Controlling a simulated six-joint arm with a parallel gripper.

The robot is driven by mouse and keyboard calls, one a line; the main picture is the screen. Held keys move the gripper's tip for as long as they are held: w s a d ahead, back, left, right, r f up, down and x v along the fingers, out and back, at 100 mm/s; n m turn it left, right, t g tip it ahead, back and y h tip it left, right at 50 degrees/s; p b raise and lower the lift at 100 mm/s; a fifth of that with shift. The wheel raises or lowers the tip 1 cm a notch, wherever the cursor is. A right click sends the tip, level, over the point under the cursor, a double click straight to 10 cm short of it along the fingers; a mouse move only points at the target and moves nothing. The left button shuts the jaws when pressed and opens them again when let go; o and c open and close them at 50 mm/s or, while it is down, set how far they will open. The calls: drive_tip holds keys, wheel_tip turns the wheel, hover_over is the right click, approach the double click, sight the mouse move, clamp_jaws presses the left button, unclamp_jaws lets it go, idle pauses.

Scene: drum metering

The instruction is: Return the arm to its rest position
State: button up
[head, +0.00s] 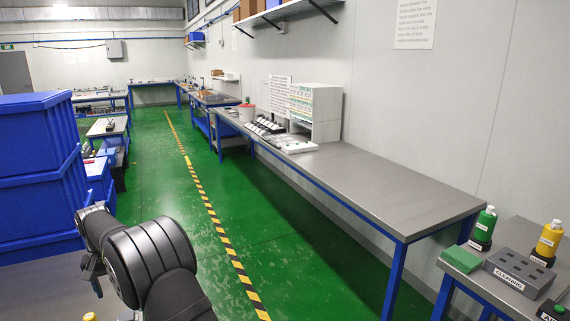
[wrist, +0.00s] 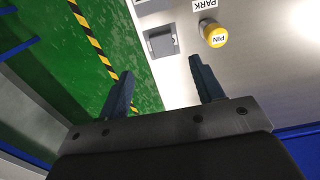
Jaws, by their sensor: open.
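My gripper (wrist: 160,67) shows in the wrist view with its two dark fingers spread wide and nothing between them. Beyond the fingertips, a yellow-topped pin (wrist: 214,36) marked PIN stands on a pale surface (wrist: 260,75), beside a PARK label (wrist: 205,5). The fingers are apart from the pin.
A grey square fixture (wrist: 161,42) sits near the pale surface's edge, with green floor beyond. In the head view, stacked blue crates (head: 38,180) stand close to my arm at left. A long grey bench (head: 390,190) is mostly clear; bottles (head: 484,228) stand at right.

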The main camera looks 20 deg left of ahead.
sight(125, 318)
wheel_tip(125, 318, down, 13)
drive_tip(key=shift+d+r, duration=0.1)
drive_tip(key=r, duration=0.5)
drive_tip(key=shift+w+d, duration=0.15)
drive_tip(key=shift+w, duration=0.05)
drive_tip(key=w+d+r, duration=0.6)
drive_tip(key=d+r, duration=0.1)
drive_tip(key=d, duration=0.3)
drive_tip(key=s+d+r, duration=0.1)
drive_tip(key=s+d, duration=0.4)
drive_tip(key=s, duration=0.4)
drive_tip(key=s+d+r, duration=0.2)
drive_tip(key=s+d, duration=0.2)
drive_tip(key=s, duration=0.4)
drive_tip(key=s+a+f, duration=0.6)
drive_tip(key=s, duration=0.2)
drive_tip(key=shift+a+f, duration=0.15)
drive_tip(key=shift+a, duration=0.05)
